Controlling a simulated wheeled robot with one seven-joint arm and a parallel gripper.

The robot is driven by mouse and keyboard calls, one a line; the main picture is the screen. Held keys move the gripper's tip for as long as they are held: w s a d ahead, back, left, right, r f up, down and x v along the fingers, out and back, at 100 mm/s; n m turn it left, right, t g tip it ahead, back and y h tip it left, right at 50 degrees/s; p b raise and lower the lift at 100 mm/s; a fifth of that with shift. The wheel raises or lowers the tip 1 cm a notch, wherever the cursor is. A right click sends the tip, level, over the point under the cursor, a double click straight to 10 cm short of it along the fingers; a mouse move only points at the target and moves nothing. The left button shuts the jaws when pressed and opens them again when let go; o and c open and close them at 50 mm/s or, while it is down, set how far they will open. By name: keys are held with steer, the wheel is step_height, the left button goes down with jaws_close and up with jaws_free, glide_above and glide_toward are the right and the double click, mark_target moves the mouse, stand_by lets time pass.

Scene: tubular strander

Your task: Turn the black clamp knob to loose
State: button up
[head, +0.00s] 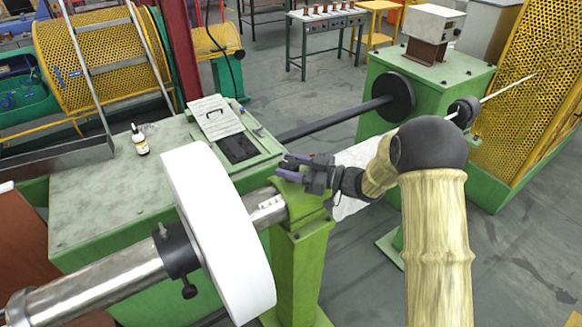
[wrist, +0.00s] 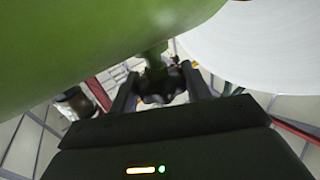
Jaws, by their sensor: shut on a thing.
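The black clamp knob (wrist: 162,88) is lobed and dark, and sits between my fingers in the wrist view below a short green stem (wrist: 153,54). My gripper (wrist: 160,80) is shut on it, with one finger on each side. In the head view my gripper (head: 292,168) is at the top of the green stand (head: 301,208), where the shaft end rests. The knob cannot be made out there. How far it is turned cannot be told.
A white disc (head: 218,230) on a steel shaft (head: 85,291) stands left of my gripper. A black collar (head: 176,251) with its own small knob is on that shaft. A green cabinet (head: 105,195) holds a dropper bottle (head: 139,140). Floor is open behind.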

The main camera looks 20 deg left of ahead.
steer(key=o, duration=1)
steer(key=shift+s+r, duration=0.1)
steer(key=shift+m+t, duration=0.3)
steer(key=shift+t, duration=0.2)
steer(key=shift+m+t+h+p, duration=0.6)
steer(key=shift+m+t, duration=0.45)
steer(key=shift+t, duration=0.45)
steer(key=shift+m+t+h+p, duration=0.4)
steer(key=shift+m+t+p, duration=0.25)
steer(key=shift+m+t, duration=0.65)
steer(key=b+v, duration=0.7)
steer(key=v, duration=1)
steer(key=shift+w+d+f+m+t+h+b, duration=0.35)
steer(key=shift+d+f+m+h, duration=1.05)
steer(key=shift+d+h, duration=1)
steer(key=shift+w+d+f+m+t+h+b, duration=0.15)
steer(key=shift+d+f+m+h+b, duration=0.6)
steer(key=shift+d+f+h, duration=1.3)
steer(key=shift+w+d+f+m+t+h+b, duration=0.15)
steer(key=shift+d+f+m+t+h, duration=0.15)
steer(key=shift+d+f+m+h, duration=1.7)
